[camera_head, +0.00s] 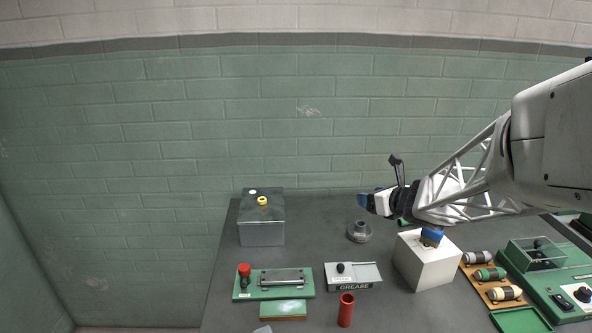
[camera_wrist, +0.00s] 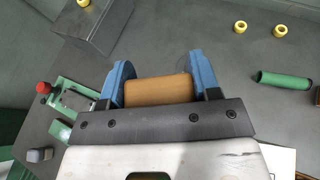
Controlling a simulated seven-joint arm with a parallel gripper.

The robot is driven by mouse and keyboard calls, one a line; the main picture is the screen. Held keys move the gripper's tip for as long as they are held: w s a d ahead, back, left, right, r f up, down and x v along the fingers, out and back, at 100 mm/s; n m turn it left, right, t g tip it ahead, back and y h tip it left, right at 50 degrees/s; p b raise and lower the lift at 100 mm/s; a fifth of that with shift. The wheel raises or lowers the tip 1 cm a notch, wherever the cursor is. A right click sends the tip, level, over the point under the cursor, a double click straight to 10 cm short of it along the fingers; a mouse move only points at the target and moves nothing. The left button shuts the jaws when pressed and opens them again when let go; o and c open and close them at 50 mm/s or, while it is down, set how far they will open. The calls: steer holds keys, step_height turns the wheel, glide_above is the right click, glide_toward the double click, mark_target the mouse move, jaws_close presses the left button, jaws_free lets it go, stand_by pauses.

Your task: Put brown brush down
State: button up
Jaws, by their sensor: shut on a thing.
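My gripper (camera_head: 366,201) is at the end of the arm that reaches in from the right, above the back part of the dark bench (camera_head: 322,228). In the wrist view, its two blue fingers (camera_wrist: 158,88) are shut on the brown brush (camera_wrist: 158,90), of which a plain brown block shows between them. In the head view the brush cannot be made out at the fingertips. The gripper appears raised clear of the bench top.
A grey box with a yellow ring (camera_head: 262,222) stands at left. A red-knobbed green fixture (camera_head: 274,284), grease box (camera_head: 353,277) and red cylinder (camera_head: 346,311) are in front. A green roller (camera_wrist: 284,79) lies right.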

steer(key=w+f+n+g+y, duration=0.1)
steer(key=w+f+n+y, duration=0.1)
steer(key=w, duration=0.9)
steer(key=n+g+y, duration=0.1)
steer(key=n+g, duration=0.1)
glide_above(342, 212)
step_height(342, 212, down, 6)
steer(key=shift+f, duration=0.15)
steer(key=shift+f, duration=3.1)
steer(key=shift+f, duration=1.9)
steer(key=shift+f, duration=0.15)
steer(key=o, duration=0.9)
